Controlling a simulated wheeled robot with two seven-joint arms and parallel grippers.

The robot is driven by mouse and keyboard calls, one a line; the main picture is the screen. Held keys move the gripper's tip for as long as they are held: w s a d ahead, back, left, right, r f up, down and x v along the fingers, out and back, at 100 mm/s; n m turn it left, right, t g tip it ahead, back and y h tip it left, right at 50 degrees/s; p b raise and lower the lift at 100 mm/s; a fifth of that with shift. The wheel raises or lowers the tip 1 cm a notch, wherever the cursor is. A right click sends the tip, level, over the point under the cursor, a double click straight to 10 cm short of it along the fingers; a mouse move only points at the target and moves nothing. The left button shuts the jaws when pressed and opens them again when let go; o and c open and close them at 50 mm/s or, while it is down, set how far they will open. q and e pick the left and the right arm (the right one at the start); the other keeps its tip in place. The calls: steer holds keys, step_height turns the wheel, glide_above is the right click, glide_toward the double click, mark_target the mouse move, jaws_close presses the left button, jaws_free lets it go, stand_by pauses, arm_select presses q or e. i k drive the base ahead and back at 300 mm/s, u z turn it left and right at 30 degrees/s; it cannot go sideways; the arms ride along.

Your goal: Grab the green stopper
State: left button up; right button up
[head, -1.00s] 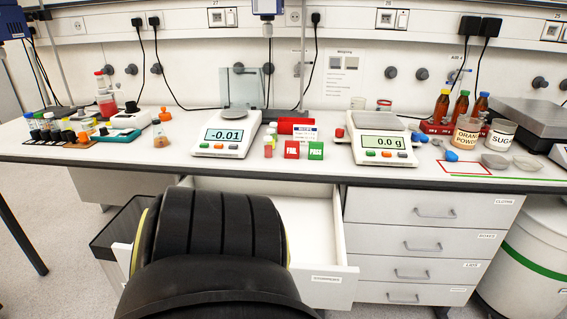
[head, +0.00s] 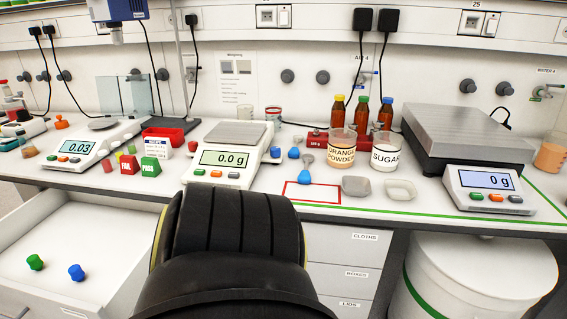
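A green stopper (head: 35,262) lies in the open white drawer at the lower left of the head view. A blue stopper (head: 76,272) lies just to its right on the drawer floor, a little apart from it. Neither gripper shows in this view. A large black ridged part of my own body fills the lower middle and covers the right part of the drawer and some of the bench front.
The bench above the drawer carries balances, including one reading 0.0 g (head: 228,155). FAIL (head: 127,164) and PASS (head: 150,170) blocks stand near the front edge. The open drawer (head: 60,229) juts out below the bench. A white bin (head: 480,275) stands at the lower right.

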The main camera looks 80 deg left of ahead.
mark_target(34, 262)
steer(key=i, duration=0.1)
steer(key=u, duration=3.5)
